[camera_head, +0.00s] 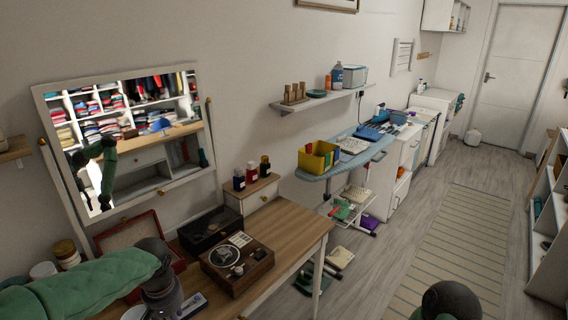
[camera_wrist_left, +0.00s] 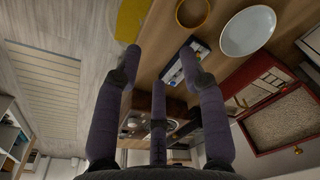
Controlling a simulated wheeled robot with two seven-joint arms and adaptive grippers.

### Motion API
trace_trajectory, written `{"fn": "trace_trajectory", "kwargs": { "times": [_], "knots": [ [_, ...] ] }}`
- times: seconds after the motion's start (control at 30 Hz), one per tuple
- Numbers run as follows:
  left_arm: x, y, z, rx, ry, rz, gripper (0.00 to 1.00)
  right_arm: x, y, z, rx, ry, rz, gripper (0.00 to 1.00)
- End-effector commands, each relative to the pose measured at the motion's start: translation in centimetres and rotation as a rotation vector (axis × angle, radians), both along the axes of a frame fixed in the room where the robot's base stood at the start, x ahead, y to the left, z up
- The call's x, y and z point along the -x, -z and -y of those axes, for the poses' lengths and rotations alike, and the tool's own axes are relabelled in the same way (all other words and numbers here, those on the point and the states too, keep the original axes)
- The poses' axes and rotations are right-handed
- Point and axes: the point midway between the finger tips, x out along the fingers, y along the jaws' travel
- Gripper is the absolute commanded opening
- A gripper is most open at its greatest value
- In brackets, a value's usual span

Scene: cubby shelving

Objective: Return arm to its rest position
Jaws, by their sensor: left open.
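My left arm (camera_head: 80,283), with a green sleeve, reaches in from the lower left of the head view over the near end of the wooden table (camera_head: 290,228). Its gripper is not clear there. In the left wrist view, my left gripper (camera_wrist_left: 160,58) has its purple-grey fingers spread apart with nothing between them. The fingers are over the table top, near a small blue-and-white item (camera_wrist_left: 184,66). A dark rounded part of my right arm (camera_head: 450,300) shows at the bottom right of the head view; its gripper is out of view.
A record player (camera_head: 237,262), a dark box (camera_head: 207,229) and an open red box (camera_head: 132,238) stand on the table. The left wrist view shows a white bowl (camera_wrist_left: 247,33) and a tan ring-like dish (camera_wrist_left: 192,12). A mirror (camera_head: 130,140) stands behind. The striped rug (camera_head: 455,250) is clear.

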Motion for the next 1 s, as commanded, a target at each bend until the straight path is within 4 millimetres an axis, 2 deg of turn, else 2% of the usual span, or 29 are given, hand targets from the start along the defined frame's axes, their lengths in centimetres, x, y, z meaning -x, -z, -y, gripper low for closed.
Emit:
{"fn": "trace_trajectory", "kwargs": {
  "times": [0.37, 0.57, 0.77, 1.0],
  "knots": [
    [-0.6, 5.1, 2.9, 0.075, 0.061, -0.018, 0.42, 0.0, -0.4, 0.0, 0.0, 0.0, 0.0, 0.4],
    [-0.5, 9.1, 5.2, 0.139, 0.098, -0.028, 0.42, 0.0, -0.8, 0.0, 0.0, 0.0, 0.0, 0.4],
    [0.8, 15.1, 8.6, 0.234, 0.132, -0.041, 0.42, 0.0, -1.4, 0.0, 0.0, 0.0, 0.0, 0.4],
    [4.9, 23.3, 13.3, 0.354, 0.134, -0.046, 0.42, 0.0, -2.2, 0.0, 0.0, 0.0, 0.0, 0.4]
  ]
}}
